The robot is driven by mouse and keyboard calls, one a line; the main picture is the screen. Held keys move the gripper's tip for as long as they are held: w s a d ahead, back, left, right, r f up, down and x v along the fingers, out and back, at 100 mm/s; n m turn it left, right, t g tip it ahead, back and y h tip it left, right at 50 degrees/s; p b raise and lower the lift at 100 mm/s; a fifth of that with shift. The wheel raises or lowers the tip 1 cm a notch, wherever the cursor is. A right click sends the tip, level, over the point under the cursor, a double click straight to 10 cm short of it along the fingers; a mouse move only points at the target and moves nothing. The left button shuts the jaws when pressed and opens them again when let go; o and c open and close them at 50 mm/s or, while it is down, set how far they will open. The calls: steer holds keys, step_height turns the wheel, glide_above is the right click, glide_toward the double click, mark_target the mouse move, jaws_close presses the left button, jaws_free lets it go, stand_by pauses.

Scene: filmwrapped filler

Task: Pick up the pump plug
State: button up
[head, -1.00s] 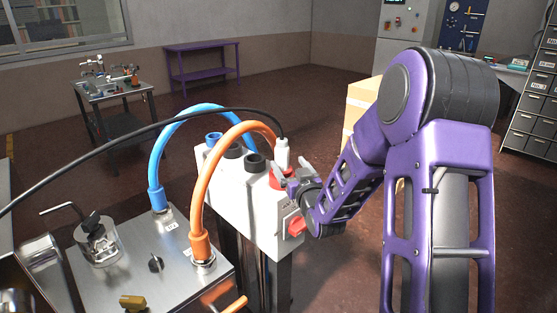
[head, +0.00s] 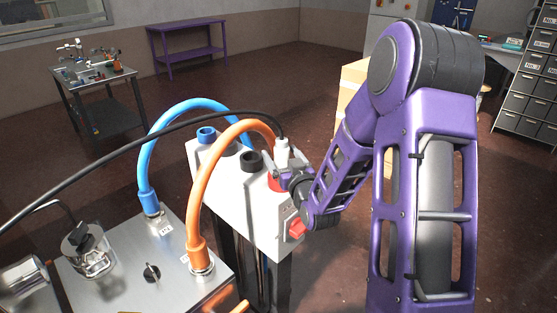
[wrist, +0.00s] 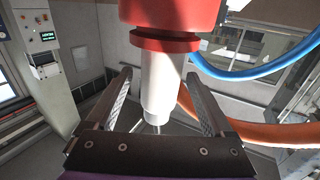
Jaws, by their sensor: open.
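The pump plug (head: 282,147) is a white cylinder with a black cable at its top, standing upright at the red socket (head: 275,183) on the right end of a white box. My gripper (head: 282,166) is at the plug from the right. In the wrist view, my open gripper (wrist: 158,77) has one finger on each side of the white plug (wrist: 160,85). Gaps show between the plug and both fingers. The red socket part (wrist: 168,40) is at the top of that view.
The white box (head: 255,207) has other dark and blue sockets and a red switch (head: 297,228). An orange hose (head: 203,205) and a blue hose (head: 147,175) arch nearby. The black cable (head: 120,142) crosses leftward. A steel-topped unit (head: 125,285) is at front left.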

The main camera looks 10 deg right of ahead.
jaws_close()
stand_by(0.5)
steer(key=shift+r, duration=0.15)
